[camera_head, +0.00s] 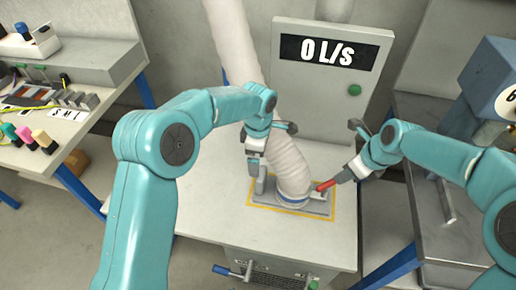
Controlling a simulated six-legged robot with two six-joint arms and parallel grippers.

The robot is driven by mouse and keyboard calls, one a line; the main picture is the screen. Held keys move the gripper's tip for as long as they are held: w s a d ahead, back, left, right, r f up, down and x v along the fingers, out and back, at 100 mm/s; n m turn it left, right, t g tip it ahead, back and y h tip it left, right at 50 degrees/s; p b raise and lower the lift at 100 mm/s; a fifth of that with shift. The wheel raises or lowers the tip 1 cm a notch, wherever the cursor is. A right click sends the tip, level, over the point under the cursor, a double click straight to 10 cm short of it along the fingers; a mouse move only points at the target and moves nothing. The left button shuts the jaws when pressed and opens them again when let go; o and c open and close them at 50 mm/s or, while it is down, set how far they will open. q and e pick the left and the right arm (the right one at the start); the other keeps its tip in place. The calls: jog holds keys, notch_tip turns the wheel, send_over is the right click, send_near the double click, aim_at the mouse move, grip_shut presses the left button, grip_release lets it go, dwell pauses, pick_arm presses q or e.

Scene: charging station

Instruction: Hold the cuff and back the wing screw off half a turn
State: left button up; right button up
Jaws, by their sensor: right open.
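A pale ribbed hose (287,165) comes down to a cuff (293,202) with a blue band, seated on a grey base plate inside a yellow outline. A red piece (328,185), apparently the wing screw, sticks out at the cuff's right side. My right gripper (347,176) is open, close to the red piece's outer end; I cannot tell whether they touch. My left gripper (253,166) points down at the hose's left, above and beside a short grey post (261,184). Its jaw gap is too small to read.
The white cabinet top (220,210) is clear in front. A cluttered workbench (100,115) is at left, a metal bench (445,235) at right.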

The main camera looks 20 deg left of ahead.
aim_at(258, 180)
pick_arm(q)
notch_tip(258, 180, down, 13)
dwell(0.3)
jog(key=c, duration=1.2)
pick_arm(e)
jog(key=shift+o, duration=0.2)
pick_arm(q)
jog(key=shift+o, duration=0.2)
